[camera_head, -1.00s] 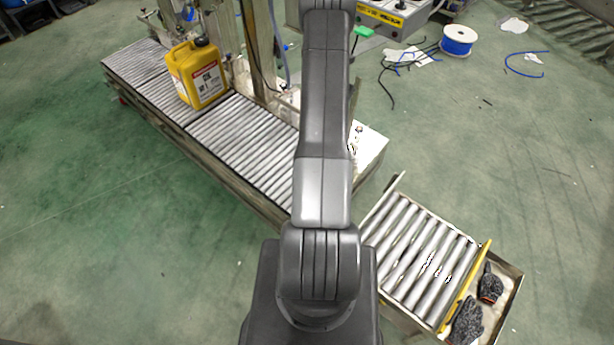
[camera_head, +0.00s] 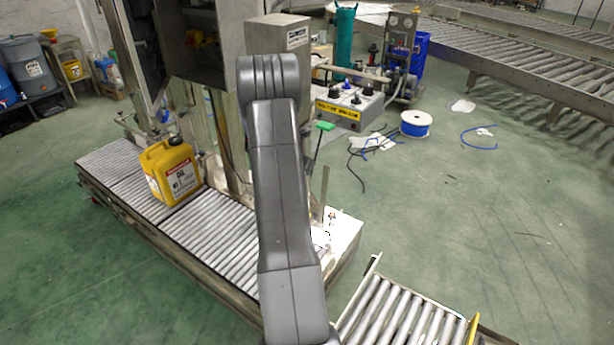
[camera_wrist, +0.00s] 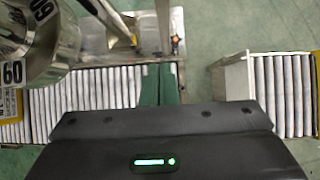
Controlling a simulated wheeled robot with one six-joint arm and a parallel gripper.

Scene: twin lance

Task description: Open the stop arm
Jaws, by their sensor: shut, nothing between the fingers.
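I cannot surely pick out the stop arm. A thin metal bar (camera_head: 324,190) stands at the near end of the roller conveyor (camera_head: 212,222) and may be it. In the wrist view a metal bar (camera_wrist: 164,28) and a small orange-tipped knob (camera_wrist: 175,41) show over the conveyor's end plate. My gripper (camera_wrist: 160,70) points at this end plate, with its fingers together and nothing between them. In the head view my own arm hides the gripper and part of the conveyor end.
A yellow canister (camera_head: 172,172) stands on the conveyor. A separate roller section (camera_head: 395,315) lies at right, across a gap of green floor. A control box (camera_head: 350,105), a green-handled lever (camera_head: 325,126) and a cable spool (camera_head: 415,123) are behind. A large metal cylinder (camera_wrist: 40,40) fills the wrist view's upper left.

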